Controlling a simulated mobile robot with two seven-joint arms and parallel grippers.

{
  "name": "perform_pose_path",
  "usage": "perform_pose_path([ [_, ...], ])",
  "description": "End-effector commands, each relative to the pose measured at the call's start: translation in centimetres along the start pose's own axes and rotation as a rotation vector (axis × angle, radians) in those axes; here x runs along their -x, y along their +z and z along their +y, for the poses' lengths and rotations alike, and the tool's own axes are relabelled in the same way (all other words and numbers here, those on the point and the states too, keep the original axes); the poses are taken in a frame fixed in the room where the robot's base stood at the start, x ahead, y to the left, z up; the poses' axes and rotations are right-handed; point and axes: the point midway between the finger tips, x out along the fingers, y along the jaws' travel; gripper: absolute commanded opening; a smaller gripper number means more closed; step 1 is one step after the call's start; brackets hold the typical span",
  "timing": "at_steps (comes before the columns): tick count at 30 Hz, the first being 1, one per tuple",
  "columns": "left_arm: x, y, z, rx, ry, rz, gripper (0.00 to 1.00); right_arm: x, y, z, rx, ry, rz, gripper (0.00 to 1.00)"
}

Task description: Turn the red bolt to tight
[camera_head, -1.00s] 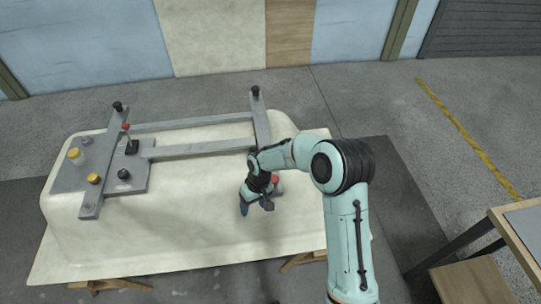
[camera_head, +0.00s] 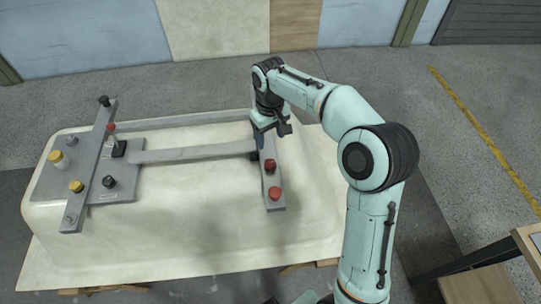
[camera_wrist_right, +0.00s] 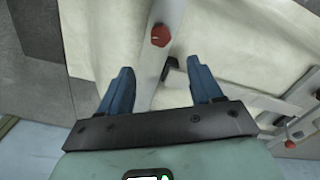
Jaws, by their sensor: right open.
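Two red bolt heads sit on the right grey crossbar (camera_head: 272,180) in the head view: a farther red bolt (camera_head: 270,166) and a nearer red bolt (camera_head: 274,193). I cannot tell which one the task means. My right gripper (camera_head: 259,140) is just beyond them, over the same bar, and covers its far part. In the right wrist view its two blue fingers are apart and empty (camera_wrist_right: 157,72). A red hexagonal bolt (camera_wrist_right: 160,35) shows on the bar ahead of the fingertips, apart from them. My left gripper is not in view.
The frame lies on a cream bathtub shell (camera_head: 200,220). At the left, a grey plate (camera_head: 125,187) carries yellow knobs, a black knob (camera_head: 109,181) and a red-tipped lever (camera_head: 111,127). A long rail (camera_head: 190,153) joins the bars. A wooden table (camera_head: 525,240) stands at right.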

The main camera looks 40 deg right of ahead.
Motion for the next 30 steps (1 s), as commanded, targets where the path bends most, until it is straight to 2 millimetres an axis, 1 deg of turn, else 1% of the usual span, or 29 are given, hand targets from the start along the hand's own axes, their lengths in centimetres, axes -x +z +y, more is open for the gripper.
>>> perform_pose_path([
  [1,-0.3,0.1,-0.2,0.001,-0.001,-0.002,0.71,-1.1,0.1,0.0,0.000,0.000,-0.006,0.65],
  [9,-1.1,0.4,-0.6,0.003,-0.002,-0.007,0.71,-6.9,0.2,0.0,0.001,-0.001,-0.007,0.65],
  [12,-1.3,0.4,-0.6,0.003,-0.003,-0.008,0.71,-8.8,0.1,0.0,0.000,0.000,-0.005,0.65],
  [15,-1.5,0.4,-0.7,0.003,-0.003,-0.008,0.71,-10.2,0.1,0.0,-0.001,0.000,-0.004,0.65],
  [18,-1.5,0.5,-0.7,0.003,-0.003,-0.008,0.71,-11.3,0.1,0.0,0.000,-0.001,-0.003,0.65],
  [21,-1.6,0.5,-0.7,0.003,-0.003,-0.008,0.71,-11.9,0.1,0.0,0.000,-0.001,-0.002,0.65],
  [30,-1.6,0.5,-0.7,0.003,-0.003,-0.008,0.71,-12.1,0.0,0.0,0.000,-0.001,0.000,0.65],
])
